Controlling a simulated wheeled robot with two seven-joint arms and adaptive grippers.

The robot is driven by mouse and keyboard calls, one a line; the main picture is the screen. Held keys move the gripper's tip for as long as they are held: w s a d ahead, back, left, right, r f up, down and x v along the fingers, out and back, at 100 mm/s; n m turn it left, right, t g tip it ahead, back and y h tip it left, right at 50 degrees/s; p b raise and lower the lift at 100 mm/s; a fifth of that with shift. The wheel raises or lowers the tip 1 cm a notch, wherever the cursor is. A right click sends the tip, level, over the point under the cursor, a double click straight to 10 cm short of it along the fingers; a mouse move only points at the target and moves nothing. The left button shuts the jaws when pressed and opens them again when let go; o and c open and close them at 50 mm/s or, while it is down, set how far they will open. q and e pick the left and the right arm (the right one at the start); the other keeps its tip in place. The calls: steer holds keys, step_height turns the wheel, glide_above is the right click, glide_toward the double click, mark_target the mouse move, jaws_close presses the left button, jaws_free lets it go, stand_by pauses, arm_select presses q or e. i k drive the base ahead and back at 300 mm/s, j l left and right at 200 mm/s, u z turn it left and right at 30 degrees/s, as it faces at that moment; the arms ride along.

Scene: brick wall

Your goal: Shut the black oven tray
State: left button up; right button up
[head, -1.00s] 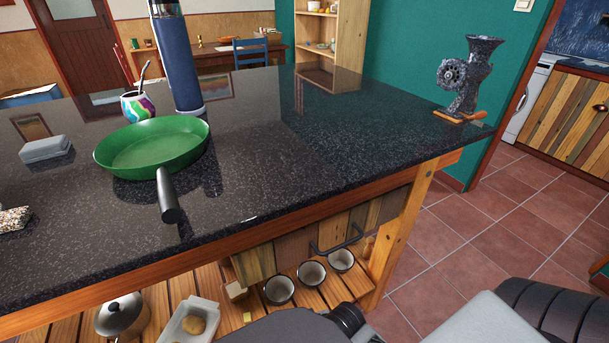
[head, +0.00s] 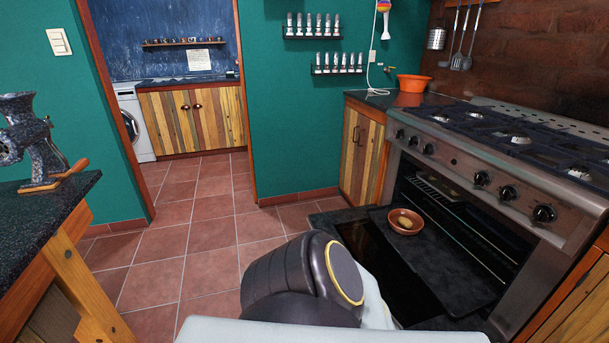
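The black oven tray (head: 452,270) is a flat dark slab reaching out of the open oven on the right of the head view. A small brown bowl (head: 405,222) with something yellowish in it stands on the tray. The oven's door (head: 341,217) is folded down beneath the tray, with dark glass showing. Part of my arm, with a dark rounded joint, fills the bottom middle and hides the near part of the door. Neither gripper shows in the head view.
The stove (head: 500,160) has several knobs on its front and burners on top. A wooden cabinet (head: 362,155) with an orange bowl (head: 413,83) above stands beside it. The dark counter (head: 50,215) with a grinder (head: 32,140) is at left. The tiled floor (head: 190,235) between is clear.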

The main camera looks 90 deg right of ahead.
mark_target(459, 282)
steer(key=z, duration=3.85)
